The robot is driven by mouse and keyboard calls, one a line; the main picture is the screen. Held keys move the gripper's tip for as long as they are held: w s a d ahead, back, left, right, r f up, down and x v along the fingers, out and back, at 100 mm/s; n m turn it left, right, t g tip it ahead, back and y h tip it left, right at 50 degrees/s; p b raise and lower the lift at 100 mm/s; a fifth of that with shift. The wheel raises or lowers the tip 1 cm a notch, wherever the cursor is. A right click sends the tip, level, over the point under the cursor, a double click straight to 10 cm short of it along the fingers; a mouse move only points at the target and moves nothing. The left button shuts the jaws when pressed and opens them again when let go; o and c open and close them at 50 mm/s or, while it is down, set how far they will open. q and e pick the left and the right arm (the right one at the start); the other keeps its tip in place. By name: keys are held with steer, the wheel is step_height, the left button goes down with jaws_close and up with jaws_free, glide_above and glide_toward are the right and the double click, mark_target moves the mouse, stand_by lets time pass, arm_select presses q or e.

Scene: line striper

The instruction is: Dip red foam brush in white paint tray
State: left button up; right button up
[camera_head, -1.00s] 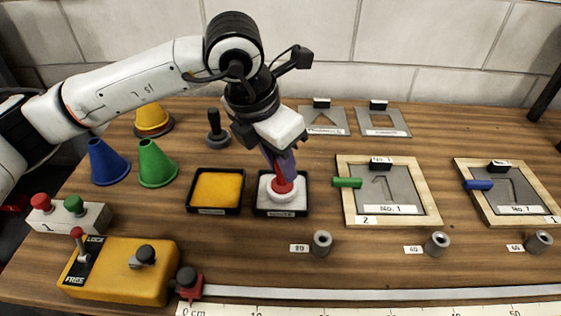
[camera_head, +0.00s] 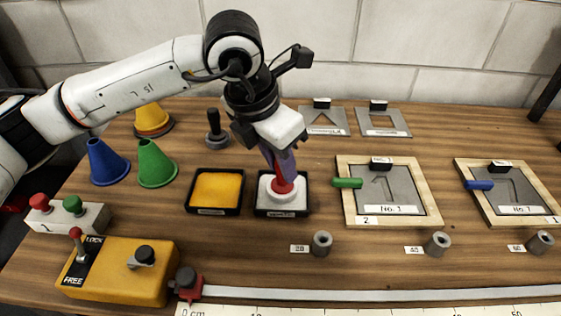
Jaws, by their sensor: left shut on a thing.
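My left gripper (camera_head: 279,158) is shut on the red foam brush (camera_head: 282,187) and points down over the white paint tray (camera_head: 283,212). The brush's red lower part stands in the middle of the tray, at the white paint (camera_head: 268,196). Its lower end is hidden in or against the white. The tray is a black square dish with a label on its front edge. The upper part of the brush is hidden by the gripper fingers. My right gripper is not in the view.
A yellow paint tray (camera_head: 217,209) stands just left. Blue (camera_head: 107,164) and green (camera_head: 156,165) cones stand further left. Wood-framed stencils (camera_head: 346,206) lie right. A yellow box with levers (camera_head: 118,275) and a ruler (camera_head: 380,310) lie in front, with small metal cylinders (camera_head: 321,243) between.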

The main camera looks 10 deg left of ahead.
arm_select(q)
steer(key=shift+r+p, duration=0.85)
steer(key=shift+r, duration=1.35)
steer(key=shift+f, duration=0.1)
